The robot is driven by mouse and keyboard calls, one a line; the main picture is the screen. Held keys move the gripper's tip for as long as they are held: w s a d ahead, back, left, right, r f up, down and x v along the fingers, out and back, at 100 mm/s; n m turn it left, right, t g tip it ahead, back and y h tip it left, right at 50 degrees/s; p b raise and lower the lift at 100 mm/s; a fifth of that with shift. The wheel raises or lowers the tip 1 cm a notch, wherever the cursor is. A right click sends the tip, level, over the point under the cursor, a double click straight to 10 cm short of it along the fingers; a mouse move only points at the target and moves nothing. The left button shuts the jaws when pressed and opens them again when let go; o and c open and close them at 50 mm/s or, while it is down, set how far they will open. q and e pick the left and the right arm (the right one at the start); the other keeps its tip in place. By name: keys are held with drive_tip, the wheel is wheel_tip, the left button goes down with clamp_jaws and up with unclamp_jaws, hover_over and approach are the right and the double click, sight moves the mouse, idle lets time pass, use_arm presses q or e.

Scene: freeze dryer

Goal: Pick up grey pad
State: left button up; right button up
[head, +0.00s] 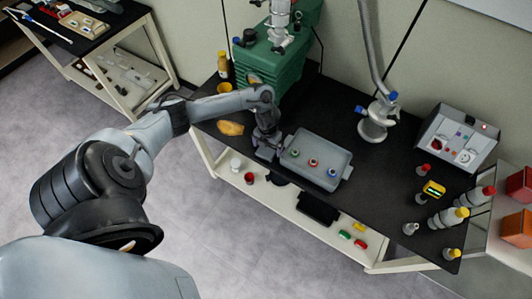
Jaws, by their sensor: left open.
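A grey, tray-like rectangular piece with a rim (300,182), likely the grey pad, lies on the black tabletop. Three small round items with red, green and blue colours stand in a row on it. My left arm reaches in from the left, and its gripper (267,150) points down at the left end of the grey piece. The gripper is open. Whether its fingers touch the rim is too small to tell. My right gripper is out of view.
Behind the gripper stands a green machine (282,65). An orange-tan item (230,128) lies left of the gripper. A grey control box (457,138) and several capped bottles stand at the right. A lower shelf (318,228) holds small items.

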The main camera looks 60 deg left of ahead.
sight(268, 149)
use_arm(q)
drive_tip(key=shift+f, duration=0.5)
drive_tip(key=c, duration=0.9)
drive_tip(key=shift+r+p, duration=1)
drive_tip(key=shift+r, duration=4.05)
drive_tip(key=shift+c, duration=0.2)
